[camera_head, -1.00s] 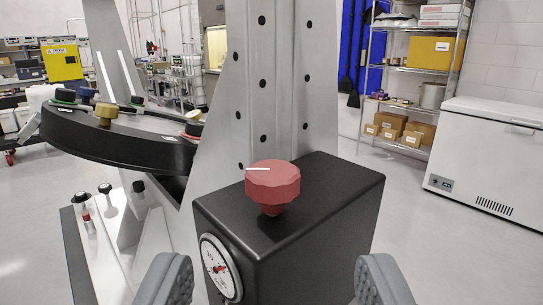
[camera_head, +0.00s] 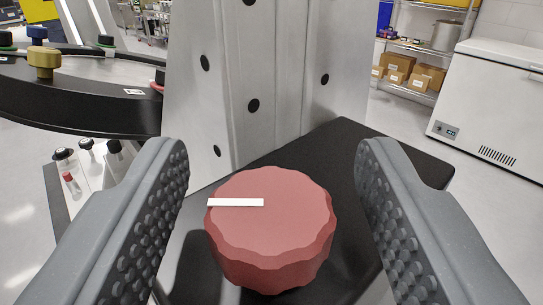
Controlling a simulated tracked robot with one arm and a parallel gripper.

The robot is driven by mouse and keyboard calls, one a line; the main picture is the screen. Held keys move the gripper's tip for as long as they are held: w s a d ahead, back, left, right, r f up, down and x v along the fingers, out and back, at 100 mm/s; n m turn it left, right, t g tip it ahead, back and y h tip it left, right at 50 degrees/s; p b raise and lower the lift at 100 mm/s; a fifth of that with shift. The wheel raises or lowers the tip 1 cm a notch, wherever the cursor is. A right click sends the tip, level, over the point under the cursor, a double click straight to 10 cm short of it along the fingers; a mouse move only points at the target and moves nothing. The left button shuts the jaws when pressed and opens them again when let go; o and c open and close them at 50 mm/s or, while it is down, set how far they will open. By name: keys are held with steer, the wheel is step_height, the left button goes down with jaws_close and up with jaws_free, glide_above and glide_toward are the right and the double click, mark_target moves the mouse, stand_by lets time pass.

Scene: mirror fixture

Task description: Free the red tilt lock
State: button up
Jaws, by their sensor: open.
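The red tilt lock is a scalloped red knob (camera_head: 275,225) with a white line on its top face that points left. It sits on top of a black box (camera_head: 400,165) in front of a grey metal upright. My gripper (camera_head: 272,170) is open, with one grey studded finger to the left of the knob and one to the right. Gaps show between the knob and both fingers, so neither appears to touch it. The knob's stem is hidden beneath its head.
The perforated grey upright (camera_head: 270,90) rises close behind the knob. A black round mirror frame (camera_head: 80,105) with a gold knob (camera_head: 43,62) stands at the left. Small black-topped knobs (camera_head: 88,150) are below it. A white freezer (camera_head: 490,110) and shelving with boxes are far right.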

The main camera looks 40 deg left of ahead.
steer(key=c, duration=1)
steer(key=shift+r, duration=0.1)
steer(key=shift+w+d+r+n+g+y+p, duration=0.15)
steer(key=shift+r+n+g+y+p, duration=0.05)
steer(key=shift+n+g+y+p, duration=0.7)
steer(key=n+g+y+p, duration=0.1)
steer(key=g+p, duration=0.1)
steer(key=p, duration=0.1)
steer(key=shift+r+n, duration=0.1)
steer(key=shift+n, duration=0.2)
steer(key=shift+f+n+g+y+p, duration=0.25)
steer(key=shift+n+g+y+p, duration=0.35)
steer(key=shift+g, duration=0.3)
steer(key=o, duration=1)
steer(key=shift+f, duration=0.1)
